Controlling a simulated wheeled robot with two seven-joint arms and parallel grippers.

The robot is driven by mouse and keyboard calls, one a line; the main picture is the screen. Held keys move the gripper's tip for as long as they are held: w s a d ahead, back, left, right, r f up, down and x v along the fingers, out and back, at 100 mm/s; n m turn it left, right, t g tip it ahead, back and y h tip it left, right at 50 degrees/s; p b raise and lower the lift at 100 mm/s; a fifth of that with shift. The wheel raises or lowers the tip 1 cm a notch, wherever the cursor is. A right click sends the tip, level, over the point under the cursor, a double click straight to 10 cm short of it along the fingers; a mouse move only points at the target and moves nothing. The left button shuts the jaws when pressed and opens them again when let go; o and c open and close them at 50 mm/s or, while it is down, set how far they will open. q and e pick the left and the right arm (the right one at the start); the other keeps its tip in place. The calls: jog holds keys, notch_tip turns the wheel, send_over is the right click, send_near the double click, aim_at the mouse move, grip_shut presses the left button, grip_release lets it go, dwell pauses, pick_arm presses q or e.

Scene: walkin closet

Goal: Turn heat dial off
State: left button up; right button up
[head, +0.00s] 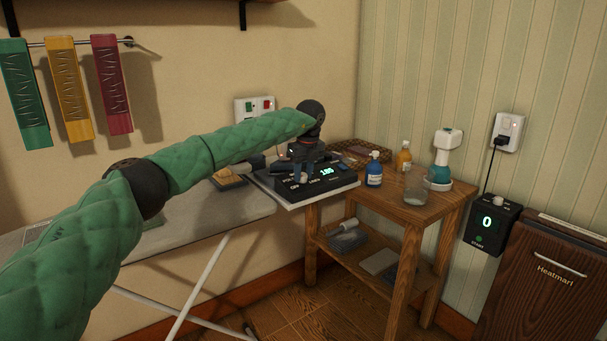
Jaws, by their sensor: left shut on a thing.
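A black control panel (330,181) with a lit cyan readout (327,171) and white lettering, including what looks like OFF, sits on a pale base at the right end of the ironing board (195,215). My left gripper (304,176) reaches down onto this panel from above, its fingers pointing down. It is shut on the heat dial, which is mostly hidden between the fingers. The exact angle of the dial cannot be made out. My right gripper is not in view.
A wooden side table (425,210) holds a blue bottle (374,172), an amber bottle (404,158), a glass (415,190) and a white-teal steamer (441,160). A black timer box (490,226) reads 0 on the right wall.

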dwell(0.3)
pick_arm(q)
jog(key=o, duration=1)
jog(key=shift+c, duration=0.2)
jog(key=shift+r, duration=0.15)
notch_tip(320, 180, up, 7)
jog(key=s, duration=0.1)
jog(key=shift+d+r, duration=0.15)
jog(key=shift+d, duration=0.25)
